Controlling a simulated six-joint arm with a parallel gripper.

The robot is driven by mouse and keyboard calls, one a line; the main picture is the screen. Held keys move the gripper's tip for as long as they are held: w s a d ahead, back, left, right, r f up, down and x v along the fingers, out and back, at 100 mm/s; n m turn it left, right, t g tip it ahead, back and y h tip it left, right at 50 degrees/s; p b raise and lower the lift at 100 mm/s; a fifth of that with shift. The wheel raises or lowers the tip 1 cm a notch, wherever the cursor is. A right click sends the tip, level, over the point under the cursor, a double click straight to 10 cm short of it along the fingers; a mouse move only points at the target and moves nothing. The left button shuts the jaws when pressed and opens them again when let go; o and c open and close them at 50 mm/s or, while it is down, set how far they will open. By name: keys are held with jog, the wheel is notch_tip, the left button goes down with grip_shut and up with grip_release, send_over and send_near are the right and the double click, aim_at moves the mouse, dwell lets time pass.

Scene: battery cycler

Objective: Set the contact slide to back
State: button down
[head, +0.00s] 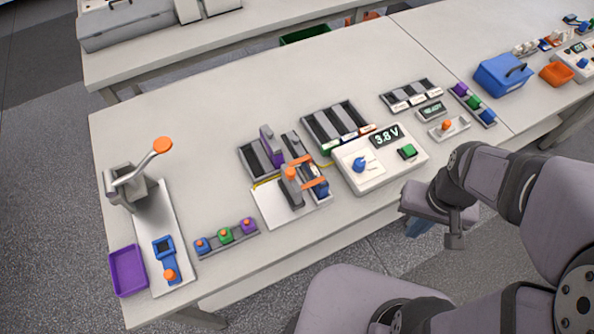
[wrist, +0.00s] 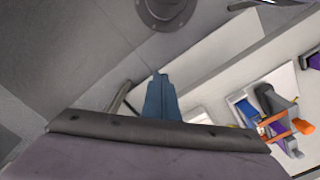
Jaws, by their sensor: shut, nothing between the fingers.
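A grey slide block with an orange knob (head: 290,173) stands on the white-based fixture (head: 268,207) at the middle front of the table. I take it for the contact slide; its front or back setting is hard to tell. An orange bar (head: 300,160) lies beside it. The fixture also shows at the right of the wrist view, with an orange knob (wrist: 303,126). My gripper (wrist: 158,76) is shut and empty, blue fingers together. In the head view my gripper (head: 419,229) is off the table's front edge, right of the fixture and apart from it; my wrist partly hides it.
A cycler box (head: 380,170) reading 3.8 V stands right of the fixture. A grey cell rack (head: 338,122) is behind. Another orange-knobbed slider (head: 447,125) sits by a small display (head: 431,111). A lever press (head: 130,185) and purple tray (head: 126,271) are left.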

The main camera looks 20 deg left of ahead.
jog(key=c, duration=2.5)
grip_release()
jog(key=o, duration=0.9)
jog(key=shift+w+a+r, duration=0.15)
jog(key=shift+w+a, duration=0.1)
jog(key=shift+w, duration=0.05)
notch_tip(320, 180, up, 9)
send_over(290, 171)
jog(key=shift+w+d, duration=0.2)
jog(key=shift+d, duration=0.25)
jog(key=shift+s+a+r, duration=0.2)
jog(key=shift+a, duration=0.25)
jog(key=shift+f+p, duration=0.65)
jog(key=shift+f, duration=3.05)
jog(key=shift+c, duration=0.7)
